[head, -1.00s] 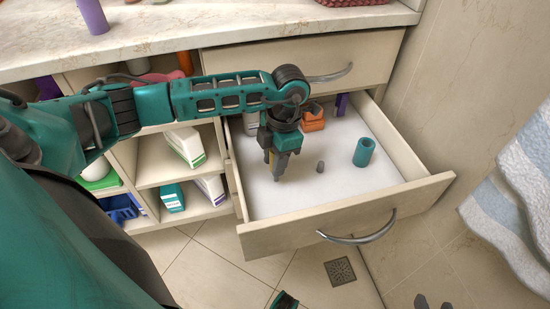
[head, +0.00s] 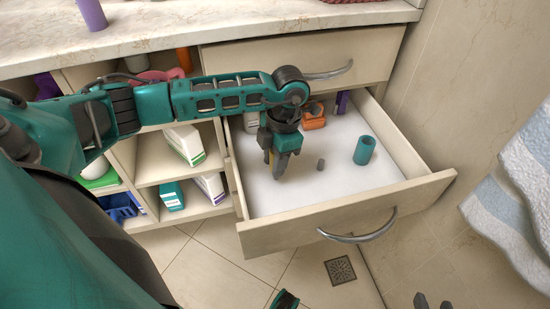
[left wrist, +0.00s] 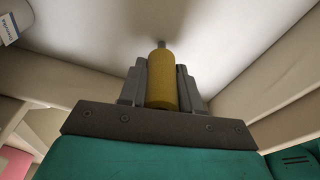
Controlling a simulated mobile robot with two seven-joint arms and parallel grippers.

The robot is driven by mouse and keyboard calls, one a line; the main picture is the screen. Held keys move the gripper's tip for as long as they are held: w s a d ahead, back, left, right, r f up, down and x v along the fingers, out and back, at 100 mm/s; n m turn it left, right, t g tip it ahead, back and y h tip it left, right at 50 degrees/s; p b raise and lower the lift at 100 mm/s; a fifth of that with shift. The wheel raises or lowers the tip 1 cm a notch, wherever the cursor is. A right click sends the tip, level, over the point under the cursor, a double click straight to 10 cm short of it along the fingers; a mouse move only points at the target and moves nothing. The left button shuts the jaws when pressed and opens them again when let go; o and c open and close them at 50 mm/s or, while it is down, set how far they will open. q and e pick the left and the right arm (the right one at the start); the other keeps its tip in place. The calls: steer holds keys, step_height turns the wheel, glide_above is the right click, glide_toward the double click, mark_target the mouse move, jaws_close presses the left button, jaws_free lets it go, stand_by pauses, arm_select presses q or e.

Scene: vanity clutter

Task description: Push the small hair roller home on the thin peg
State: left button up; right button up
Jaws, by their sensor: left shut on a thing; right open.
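In the left wrist view, a yellow hair roller (left wrist: 162,80) is held between the fingers of my left gripper. A thin grey peg (left wrist: 161,44) shows at the roller's far end, in line with it. How far the peg goes into the roller is hidden. In the head view, my left gripper (head: 277,170) points down into the open drawer, shut on the roller, which is mostly hidden there. A short grey peg (head: 321,165) stands to its right, and a teal hollow roller (head: 363,151) stands further right. My right gripper (head: 433,302) is open and empty at the bottom edge.
The drawer (head: 350,208) has a white floor and raised walls. An orange object (head: 314,117) lies at its back. Shelves with boxes (head: 185,147) are on the left, and a striped towel (head: 520,195) hangs on the right. The drawer's right front is clear.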

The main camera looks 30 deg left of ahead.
arm_select(q)
steer(key=shift+f+b, duration=1.3)
steer(key=shift+f, duration=0.55)
arm_select(e)
steer(key=shift+f, duration=1.35)
arm_select(q)
steer(key=o, duration=1.1)
steer(key=shift+w+r+p, duration=0.15)
steer(key=shift+r+p, duration=0.25)
steer(key=shift+r, duration=0.5)
steer(key=r+p, duration=0.1)
steer(key=r, duration=0.2)
steer(key=w+r, duration=0.1)
steer(key=r, duration=0.3)
steer(key=d+r+p, duration=0.1)
steer(key=r, duration=0.3)
steer(key=shift+w+p, duration=0.2)
steer(key=shift+p, duration=0.1)
arm_select(e)
step_height(320, 180, up, 3)
steer(key=shift+r, duration=0.2)
arm_select(q)
steer(key=shift+r, duration=0.1)
